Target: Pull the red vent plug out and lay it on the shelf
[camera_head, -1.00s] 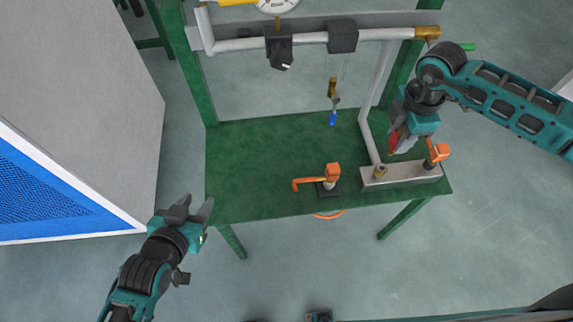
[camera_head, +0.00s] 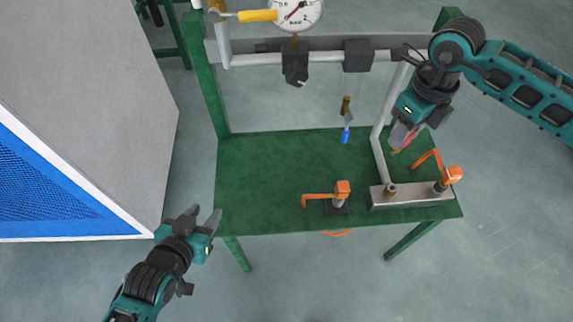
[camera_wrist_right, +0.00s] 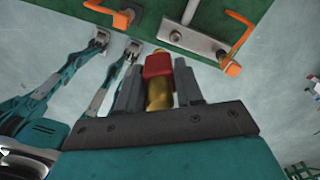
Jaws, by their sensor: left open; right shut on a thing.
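The red vent plug (camera_wrist_right: 158,66) has a red collar and a brass body. My right gripper (camera_wrist_right: 158,86) is shut on it in the wrist view. In the head view the right gripper (camera_head: 402,138) holds the plug above the right part of the green shelf (camera_head: 265,180), behind the metal block (camera_head: 412,199). My left gripper (camera_head: 205,215) is open and empty, off the shelf's front left corner.
An orange-handled valve (camera_head: 341,190) stands at the shelf's front middle, another (camera_head: 453,175) on the block's right end. A pipe with a gauge (camera_head: 295,12) crosses the rear. The shelf's left half is clear.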

